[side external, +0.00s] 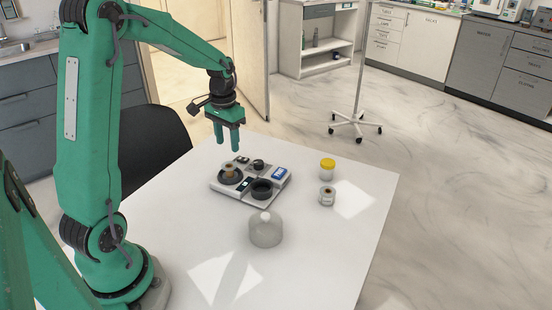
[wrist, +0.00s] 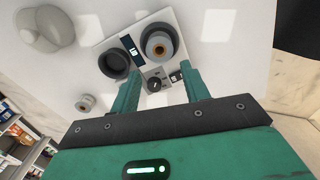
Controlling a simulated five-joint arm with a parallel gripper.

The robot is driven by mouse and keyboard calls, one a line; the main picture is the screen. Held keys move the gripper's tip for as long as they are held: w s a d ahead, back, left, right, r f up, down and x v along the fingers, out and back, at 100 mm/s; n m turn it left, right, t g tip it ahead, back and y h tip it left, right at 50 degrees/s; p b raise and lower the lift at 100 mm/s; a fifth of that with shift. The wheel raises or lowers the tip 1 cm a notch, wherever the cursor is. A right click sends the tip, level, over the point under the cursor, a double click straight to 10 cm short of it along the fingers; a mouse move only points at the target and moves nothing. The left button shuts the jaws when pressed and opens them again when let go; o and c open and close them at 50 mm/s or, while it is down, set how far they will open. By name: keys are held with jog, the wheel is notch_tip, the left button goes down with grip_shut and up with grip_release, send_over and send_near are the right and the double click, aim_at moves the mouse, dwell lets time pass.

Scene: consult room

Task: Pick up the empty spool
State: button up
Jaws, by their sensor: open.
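One spool (side external: 229,170) with a tan-orange core sits in the left round dark well of a light grey device (side external: 262,200); it also shows in the wrist view (wrist: 159,46). A second small spool (side external: 327,196), pale with a brownish middle, stands on the table right of the device; it is at the lower left in the wrist view (wrist: 85,103). I cannot tell for sure which one is empty. My gripper (side external: 228,147) is open and empty, pointing down above the back of the device. In the wrist view its fingers (wrist: 160,78) are apart, below the spool in the well.
The device has a second, empty dark well (side external: 262,187), a black knob (side external: 258,165) and a blue label. A yellow-capped jar (side external: 327,168) stands behind the loose spool. The table's (side external: 345,255) front right is clear.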

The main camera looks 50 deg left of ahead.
aim_at(230, 166)
jog(key=shift+f, duration=3.95)
jog(key=c, duration=0.6)
jog(key=shift+r, duration=0.15)
jog(key=shift+r, duration=0.55)
jog(key=r, duration=0.3)
jog(key=shift+d+r, duration=0.1)
jog(key=shift+d, duration=0.3)
jog(key=d+r, duration=0.2)
jog(key=d, duration=0.1)
jog(key=d+r, duration=0.2)
jog(key=d, duration=0.2)
jog(key=s+d+r, duration=0.1)
jog(key=d+r, duration=0.1)
jog(key=d, duration=0.1)
jog(key=shift+d+r, duration=0.2)
jog(key=shift+d, duration=0.2)
